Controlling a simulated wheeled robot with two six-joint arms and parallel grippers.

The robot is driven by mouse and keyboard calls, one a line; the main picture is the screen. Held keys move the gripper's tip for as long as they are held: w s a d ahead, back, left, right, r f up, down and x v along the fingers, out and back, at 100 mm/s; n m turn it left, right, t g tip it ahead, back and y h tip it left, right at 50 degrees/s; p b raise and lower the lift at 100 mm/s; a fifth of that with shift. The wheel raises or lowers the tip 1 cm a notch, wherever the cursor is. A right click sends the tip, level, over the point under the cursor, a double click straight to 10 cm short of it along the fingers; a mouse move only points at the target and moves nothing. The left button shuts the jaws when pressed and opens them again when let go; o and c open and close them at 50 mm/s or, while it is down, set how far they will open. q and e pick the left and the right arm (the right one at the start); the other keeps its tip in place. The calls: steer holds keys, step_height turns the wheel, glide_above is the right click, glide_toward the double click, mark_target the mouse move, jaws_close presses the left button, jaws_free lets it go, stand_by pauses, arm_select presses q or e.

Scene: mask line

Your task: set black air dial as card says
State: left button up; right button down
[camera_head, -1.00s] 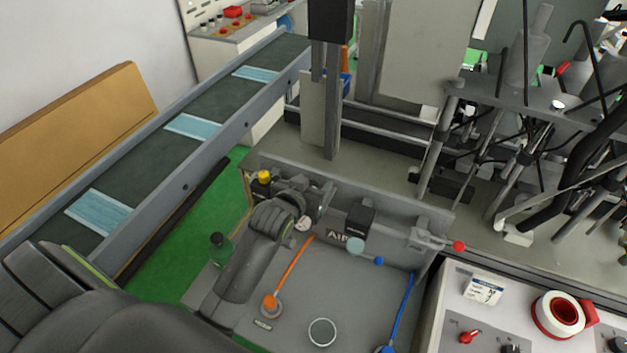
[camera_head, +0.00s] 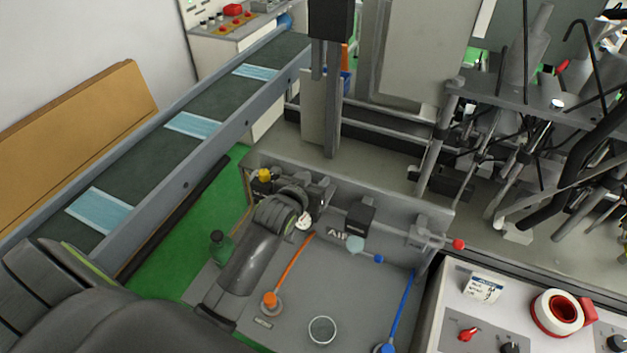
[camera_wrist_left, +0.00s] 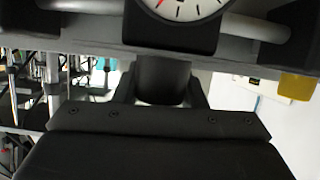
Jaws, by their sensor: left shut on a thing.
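The black air dial (camera_wrist_left: 162,88) shows in the left wrist view as a dark round knob under a white gauge (camera_wrist_left: 186,8) with a red needle. My left gripper (camera_head: 294,196) is shut on it, with a finger on either side, at the left part of the grey air panel. The gripper mostly hides the dial in the head view, where the gauge face (camera_head: 303,223) shows just beside it. A small white card (camera_head: 484,288) with a blue heading stands on the console at the lower right; its text is too small to read. My right gripper is not in view.
A yellow cap (camera_head: 264,175) sits left of the dial. A tape roll (camera_head: 560,313) lies on the console. The conveyor (camera_head: 150,155) carries blue masks.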

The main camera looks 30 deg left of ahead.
arm_select(q)
steer(key=shift+h, duration=0.3)
steer(key=shift+m, duration=0.4)
steer(key=shift+d+m+h, duration=0.1)
steer(key=shift+m+h, duration=0.5)
steer(key=shift+h, duration=0.3)
steer(key=shift+d+f+m+g+h+b, duration=0.1)
steer(key=shift+f+m+g+h+b, duration=0.2)
steer(key=shift+m+h+b, duration=0.35)
steer(key=m+h+b, duration=0.1)
steer(key=m+g+h+b, duration=0.1)
steer(key=b, duration=0.1)
steer(key=m+h+b, duration=0.1)
steer(key=b, duration=0.1)
steer(key=shift+d+h, duration=0.25)
steer(key=shift+h, duration=0.1)
steer(key=shift+s+d+r+m+g+h+b, duration=0.1)
steer(key=shift+m+g+h+b, duration=0.3)
steer(key=shift+b, duration=0.25)
steer(key=shift+s+d+r+m+g+h+b, duration=0.1)
steer(key=shift+m+g+h+b, duration=0.2)
steer(key=shift+m+h+b, duration=0.25)
steer(key=o, duration=1)
